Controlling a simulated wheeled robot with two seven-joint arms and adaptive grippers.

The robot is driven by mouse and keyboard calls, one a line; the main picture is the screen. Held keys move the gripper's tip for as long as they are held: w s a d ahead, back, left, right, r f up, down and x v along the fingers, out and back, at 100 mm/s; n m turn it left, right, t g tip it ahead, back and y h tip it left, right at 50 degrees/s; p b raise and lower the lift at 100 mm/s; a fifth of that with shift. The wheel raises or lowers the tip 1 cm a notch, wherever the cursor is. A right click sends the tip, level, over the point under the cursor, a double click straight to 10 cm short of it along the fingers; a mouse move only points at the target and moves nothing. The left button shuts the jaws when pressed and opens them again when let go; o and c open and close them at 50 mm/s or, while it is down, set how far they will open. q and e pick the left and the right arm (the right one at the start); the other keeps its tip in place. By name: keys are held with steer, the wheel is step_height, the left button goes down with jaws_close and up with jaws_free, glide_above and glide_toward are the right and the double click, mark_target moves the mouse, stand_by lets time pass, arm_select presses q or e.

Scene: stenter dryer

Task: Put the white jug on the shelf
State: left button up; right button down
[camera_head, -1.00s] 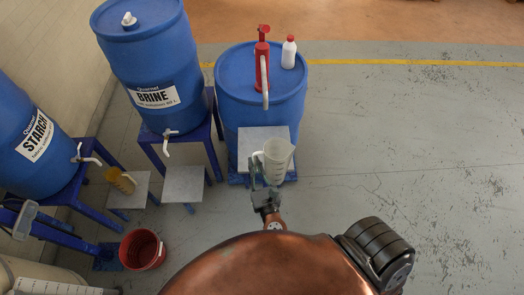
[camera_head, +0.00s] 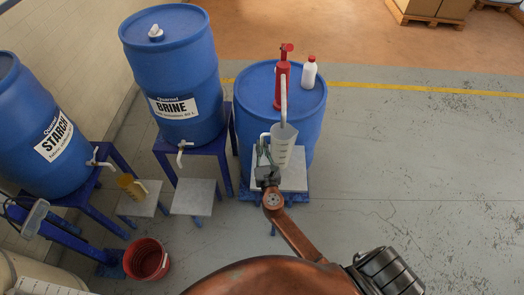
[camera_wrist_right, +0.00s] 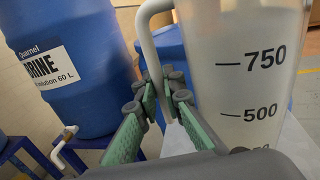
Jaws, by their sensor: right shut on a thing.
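The white jug (camera_head: 283,150) is a pale translucent jug with dark volume marks. It is close to upright in front of the blue drum with the red pump. My right gripper (camera_head: 266,163) is shut on its handle, left of the jug body. In the right wrist view the green-padded fingers of the gripper (camera_wrist_right: 158,100) close on the handle, and the jug (camera_wrist_right: 250,65) fills the right side. A pale square shelf (camera_head: 296,182) lies beneath the jug; I cannot tell whether the jug touches it. My left gripper is not in view.
The red pump (camera_head: 282,88) and a white bottle (camera_head: 309,72) stand on the drum (camera_head: 254,95), the pump's spout hanging close above the jug. Left are the brine drum (camera_head: 175,75), starch drum (camera_head: 45,130), a yellow jug (camera_head: 129,186) and a red bucket (camera_head: 146,260). Floor at right is clear.

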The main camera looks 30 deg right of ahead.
steer(key=shift+w+d, duration=0.1)
steer(key=shift+w, duration=0.05)
steer(key=shift+f+b, duration=1.2)
steer(key=shift+f, duration=0.75)
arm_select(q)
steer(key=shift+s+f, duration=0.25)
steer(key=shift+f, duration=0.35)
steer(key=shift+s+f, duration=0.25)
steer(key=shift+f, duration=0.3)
arm_select(e)
steer(key=c, duration=2.1)
jaws_free()
steer(key=shift+r, duration=0.1)
steer(key=shift+r, duration=0.15)
arm_select(q)
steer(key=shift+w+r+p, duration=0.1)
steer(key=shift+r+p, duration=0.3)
steer(key=shift+p, duration=0.05)
arm_select(e)
steer(key=v, duration=1.2)
